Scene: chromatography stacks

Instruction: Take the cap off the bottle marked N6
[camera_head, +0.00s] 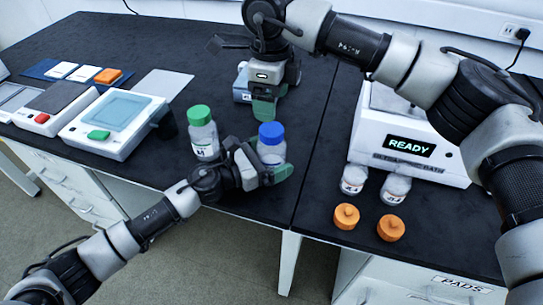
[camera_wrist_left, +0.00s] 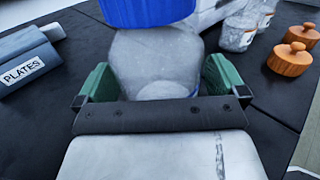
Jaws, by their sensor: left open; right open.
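A clear bottle (camera_head: 271,154) with a blue cap (camera_head: 271,133) stands upright on the black bench. It fills the middle of the left wrist view (camera_wrist_left: 155,60), its blue cap (camera_wrist_left: 148,10) cut off by the top edge. My left gripper (camera_wrist_left: 158,80) is open, its green fingers on either side of this bottle's body, below the cap. Another clear bottle (camera_head: 204,143) with a green cap (camera_head: 199,115) stands to the left. Its label is too small to read surely, and I cannot read N6 on either bottle. My right gripper (camera_head: 264,106) is open and empty, behind the blue-capped bottle.
A white bath (camera_head: 405,145) showing READY stands at right. Two small jars (camera_head: 354,179) (camera_head: 396,189) and two orange knobbed pieces (camera_head: 346,216) (camera_head: 391,228) are in front. A PLATES box (camera_wrist_left: 24,68) is near my right gripper. White instruments (camera_head: 115,120) and a dark cup (camera_head: 165,124) are at left.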

